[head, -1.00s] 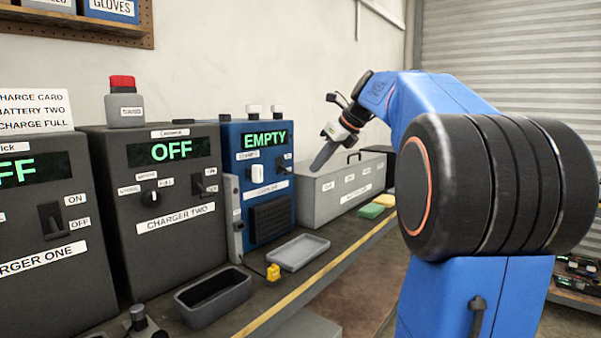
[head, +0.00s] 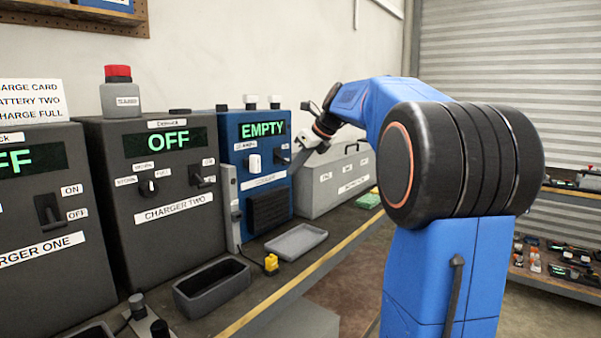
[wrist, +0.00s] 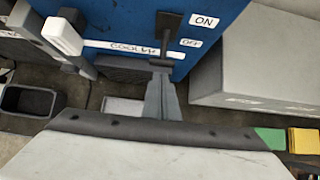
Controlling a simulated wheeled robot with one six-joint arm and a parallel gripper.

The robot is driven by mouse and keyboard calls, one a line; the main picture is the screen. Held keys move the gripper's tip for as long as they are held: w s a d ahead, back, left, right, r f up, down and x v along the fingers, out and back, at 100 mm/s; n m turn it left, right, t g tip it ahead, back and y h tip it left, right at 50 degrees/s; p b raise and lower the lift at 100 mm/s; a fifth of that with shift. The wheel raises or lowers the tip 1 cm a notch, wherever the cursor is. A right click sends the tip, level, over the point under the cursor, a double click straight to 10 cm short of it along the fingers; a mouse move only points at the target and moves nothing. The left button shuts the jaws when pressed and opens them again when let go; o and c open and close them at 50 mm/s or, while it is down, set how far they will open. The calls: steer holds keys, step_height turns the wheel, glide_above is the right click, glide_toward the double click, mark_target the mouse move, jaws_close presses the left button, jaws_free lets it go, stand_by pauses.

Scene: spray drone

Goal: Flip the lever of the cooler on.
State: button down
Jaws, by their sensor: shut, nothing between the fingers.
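The cooler (head: 266,205) is the blue box in the middle of the head view, and its display reads EMPTY. In the wrist view its blue front (wrist: 115,18) carries a dark lever (wrist: 168,42) with an ON label above and an OFF label lower down. The lever's handle end sits low, nearer OFF. My gripper (wrist: 160,76) is shut and empty, with its fingertips right at the lever's handle end; I cannot tell whether they touch.
A grey case (head: 335,182) stands close to the right of the cooler. Charger Two (head: 160,235), reading OFF, stands to its left. On the bench in front are a light tray (head: 296,241), a yellow connector (head: 271,263) and a dark bin (head: 212,288).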

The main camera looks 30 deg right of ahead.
steer(key=shift+w+r, duration=0.2)
steer(key=shift+r, duration=0.25)
steer(key=shift+r+g+h, duration=0.3)
steer(key=shift+r+g, duration=0.2)
steer(key=shift+g, duration=0.3)
steer(key=shift+s+r, duration=0.1)
steer(key=shift+r, duration=1.2)
steer(key=shift+w+a, duration=0.15)
steer(key=shift+w, duration=0.1)
steer(key=shift+r, duration=0.1)
